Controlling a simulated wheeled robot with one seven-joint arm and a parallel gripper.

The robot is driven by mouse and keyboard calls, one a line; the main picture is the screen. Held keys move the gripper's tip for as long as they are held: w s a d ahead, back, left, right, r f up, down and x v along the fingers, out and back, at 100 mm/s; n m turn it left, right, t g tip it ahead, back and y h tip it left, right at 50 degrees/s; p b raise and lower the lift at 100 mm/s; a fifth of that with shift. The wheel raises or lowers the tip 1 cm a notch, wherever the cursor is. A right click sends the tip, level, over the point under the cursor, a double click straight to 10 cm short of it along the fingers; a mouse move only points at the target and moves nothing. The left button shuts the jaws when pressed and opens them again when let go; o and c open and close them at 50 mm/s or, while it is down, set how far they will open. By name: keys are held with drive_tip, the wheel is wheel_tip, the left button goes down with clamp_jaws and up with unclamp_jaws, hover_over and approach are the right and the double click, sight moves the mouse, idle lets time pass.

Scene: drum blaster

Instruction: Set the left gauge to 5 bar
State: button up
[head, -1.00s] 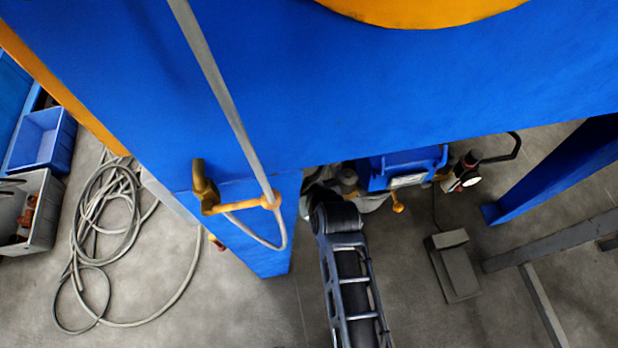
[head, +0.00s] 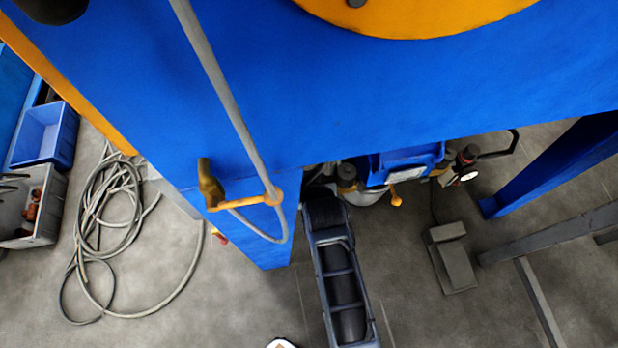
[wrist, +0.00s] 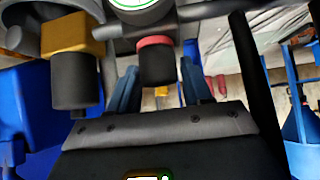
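In the wrist view, a black knob with a red ring (wrist: 157,62) hangs below a gauge (wrist: 140,5). The gauge's white, green-edged face is cut by the top edge; its reading cannot be told. My gripper (wrist: 161,85) is open, its blue fingers on either side of this knob, with small gaps showing. In the head view, my gripper is hidden under the blue machine. There a yellow-ringed black knob (head: 347,176) is near my arm, and a white-faced gauge (head: 468,175) is farther right.
The blue machine panel (head: 330,100) overhangs my arm. A grey hose (head: 225,90) and yellow bracket (head: 240,203) are to its left. A grey pedal (head: 452,258) and beams (head: 550,235) are at right. Coiled hose (head: 110,200) lies on the floor at left.

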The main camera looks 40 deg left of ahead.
drive_tip(key=shift+o, duration=1)
drive_tip(key=p+v, duration=0.3)
drive_tip(key=v, duration=0.4)
drive_tip(key=shift+d+r, duration=0.15)
drive_tip(key=shift+d, duration=0.05)
